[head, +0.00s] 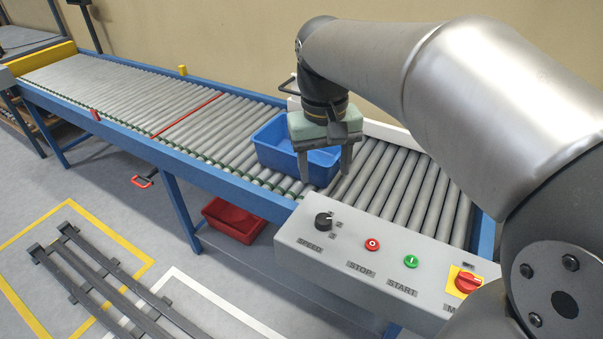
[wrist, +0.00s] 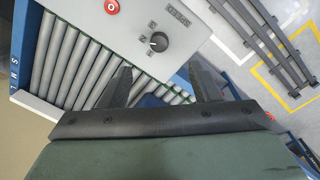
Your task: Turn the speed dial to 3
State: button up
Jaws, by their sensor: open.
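The speed dial (head: 323,220) is a black round knob at the left end of the grey control panel (head: 352,259), above the SPEED label (head: 311,247). In the wrist view the dial (wrist: 159,41) shows a white pointer mark and small numbers beside it; I cannot tell surely which number it points at. My gripper (head: 325,174) is open and empty, pointing down over the rollers just behind the dial and apart from it. In the wrist view its two fingers (wrist: 160,68) are spread wide, with the dial beyond the tips, between them.
A red STOP button (head: 372,244), a green START button (head: 411,262) and a red rotary switch on yellow (head: 467,283) sit right of the dial. A blue bin (head: 275,150) stands on the roller conveyor (head: 120,94) beside my gripper. A red bin (head: 234,219) lies below.

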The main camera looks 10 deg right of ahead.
aim_at(323, 219)
jog(key=f, duration=0.5)
jog(key=w+f+b, duration=0.1)
jog(key=f, duration=0.4)
jog(key=w+d+f+b, duration=0.1)
jog(key=f, duration=0.4)
jog(key=shift+f, duration=0.4)
jog(key=c, duration=1)
